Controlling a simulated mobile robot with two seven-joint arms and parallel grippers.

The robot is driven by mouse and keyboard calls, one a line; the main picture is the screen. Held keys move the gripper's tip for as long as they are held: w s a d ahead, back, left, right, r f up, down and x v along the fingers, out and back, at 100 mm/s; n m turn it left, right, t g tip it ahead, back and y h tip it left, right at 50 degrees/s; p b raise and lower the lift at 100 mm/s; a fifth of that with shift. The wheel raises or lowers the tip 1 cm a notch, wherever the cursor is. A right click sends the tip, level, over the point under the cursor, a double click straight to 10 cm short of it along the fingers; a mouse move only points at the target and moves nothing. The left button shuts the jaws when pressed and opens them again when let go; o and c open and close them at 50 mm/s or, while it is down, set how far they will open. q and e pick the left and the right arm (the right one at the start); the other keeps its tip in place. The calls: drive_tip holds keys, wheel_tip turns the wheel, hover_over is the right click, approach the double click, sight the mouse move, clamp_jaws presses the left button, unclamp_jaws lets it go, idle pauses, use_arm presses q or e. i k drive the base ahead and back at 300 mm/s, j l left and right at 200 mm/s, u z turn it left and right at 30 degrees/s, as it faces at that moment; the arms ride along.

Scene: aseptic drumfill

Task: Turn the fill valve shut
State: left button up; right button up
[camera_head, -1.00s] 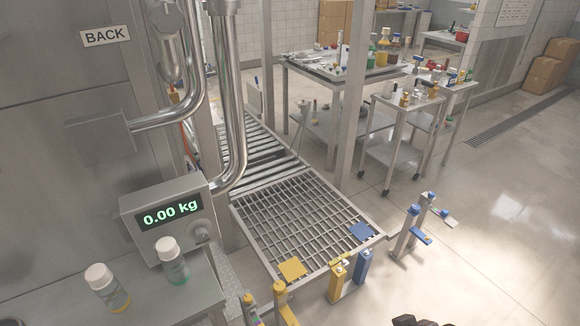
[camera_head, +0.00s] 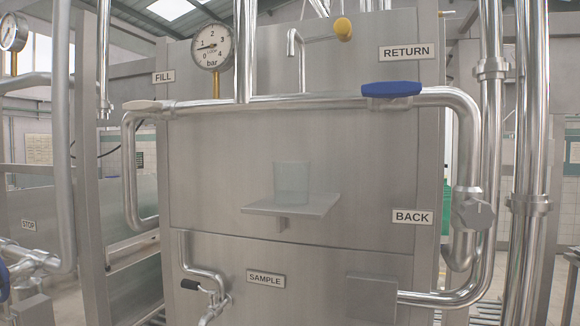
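The FILL label (camera_head: 163,77) is at the upper left of a steel panel. How far the valve is open cannot be told. A blue handle (camera_head: 391,89) sits on the same pipe to the right, below the RETURN label (camera_head: 405,52). Neither gripper is in view.
A pressure gauge (camera_head: 212,47) stands above the pipe. A beaker (camera_head: 291,182) stands on a small shelf (camera_head: 290,206) on the panel.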

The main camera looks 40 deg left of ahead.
sight(143, 106)
drive_tip(key=u, duration=0.45)
drive_tip(key=k+l+u, duration=0.1)
drive_tip(key=u, duration=0.85)
drive_tip(key=k+u, duration=0.1)
drive_tip(key=u, duration=0.4)
drive_tip(key=i, duration=0.25)
